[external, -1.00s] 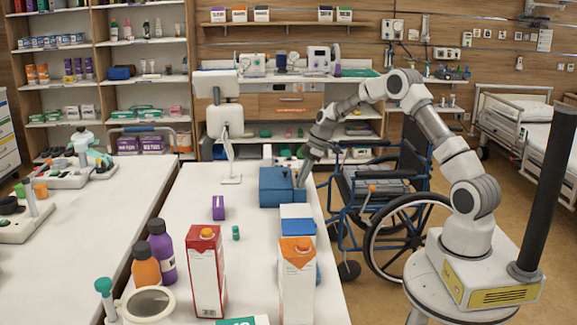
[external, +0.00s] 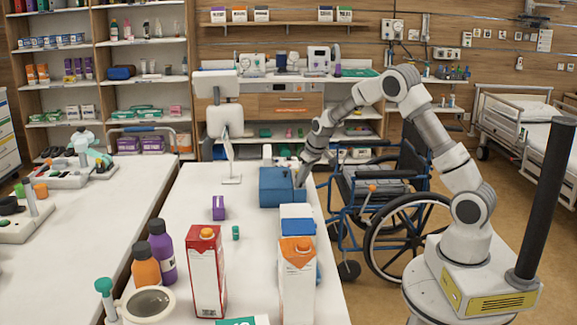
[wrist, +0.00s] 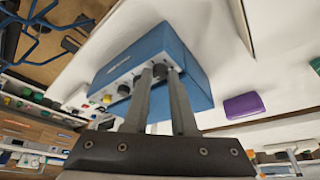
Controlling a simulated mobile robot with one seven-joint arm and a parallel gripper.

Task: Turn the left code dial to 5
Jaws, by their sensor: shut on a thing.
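The blue box (external: 276,187) stands on the white table, and it also shows in the wrist view (wrist: 182,55). Its front face carries a row of round controls: a yellow-marked knob (wrist: 107,99), a dark dial (wrist: 124,90) and another dark dial between my fingers. My gripper (wrist: 162,72) is shut on that last dial, with a finger on either side hiding most of it. The external view shows my gripper (external: 300,180) at the box's right side. I cannot read any numbers or tell the dial's setting.
A purple box (external: 218,207) lies on the table in front of the blue box. A monitor on a stand (external: 226,122) is behind it. Cartons (external: 207,270) and bottles (external: 161,250) stand nearer the camera. A wheelchair (external: 385,195) is beside the table.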

